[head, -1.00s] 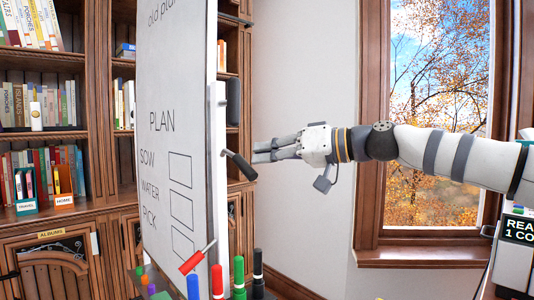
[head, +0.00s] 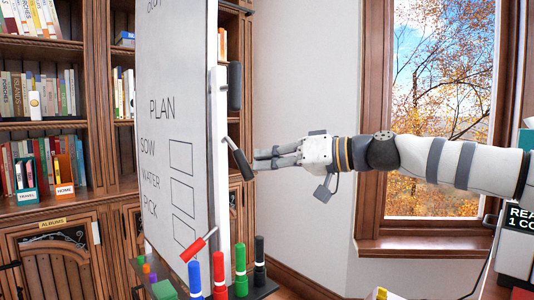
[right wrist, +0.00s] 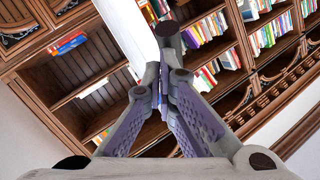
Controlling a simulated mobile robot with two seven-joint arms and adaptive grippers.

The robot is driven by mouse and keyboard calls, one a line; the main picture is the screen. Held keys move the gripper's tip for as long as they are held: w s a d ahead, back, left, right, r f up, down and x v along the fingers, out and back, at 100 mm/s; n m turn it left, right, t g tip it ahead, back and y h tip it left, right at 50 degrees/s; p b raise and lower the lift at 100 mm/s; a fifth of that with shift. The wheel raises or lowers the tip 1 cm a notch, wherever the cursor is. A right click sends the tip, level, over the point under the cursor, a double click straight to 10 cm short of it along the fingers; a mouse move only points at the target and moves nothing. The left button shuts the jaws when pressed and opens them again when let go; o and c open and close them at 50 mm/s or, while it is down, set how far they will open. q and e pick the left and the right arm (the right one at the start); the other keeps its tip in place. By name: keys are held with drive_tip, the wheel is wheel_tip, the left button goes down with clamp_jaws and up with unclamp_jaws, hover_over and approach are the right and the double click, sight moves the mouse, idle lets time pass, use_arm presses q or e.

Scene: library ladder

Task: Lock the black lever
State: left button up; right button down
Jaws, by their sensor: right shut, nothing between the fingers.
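The black lever (head: 239,160) is on the right edge of the whiteboard (head: 165,70) in the head view. It slants steeply down and to the right from its pivot. My right gripper (head: 257,159) is shut and empty, with its fingertips right beside the lever's lower half; whether they touch it I cannot tell. In the right wrist view the closed fingers (right wrist: 165,75) point up the picture, and a dark round end (right wrist: 167,28), probably the lever's, shows just beyond them. A red lever (head: 198,245) is lower on the board. My left gripper is not in view.
Several markers stand in a tray at the board's foot, a black one (head: 259,262) nearest the gripper. A black block (head: 235,86) is on the board's edge above the lever. Bookshelves (head: 60,131) stand behind, a window (head: 440,100) at right. The wall side is free.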

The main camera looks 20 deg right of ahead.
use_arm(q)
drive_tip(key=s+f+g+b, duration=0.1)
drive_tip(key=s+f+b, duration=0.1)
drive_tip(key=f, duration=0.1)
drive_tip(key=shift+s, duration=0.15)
use_arm(e)
drive_tip(key=w+f, duration=0.2)
drive_tip(key=f, duration=0.1)
drive_tip(key=w+a+f, duration=0.1)
drive_tip(key=shift+f, duration=0.35)
drive_tip(key=shift+s, duration=0.1)
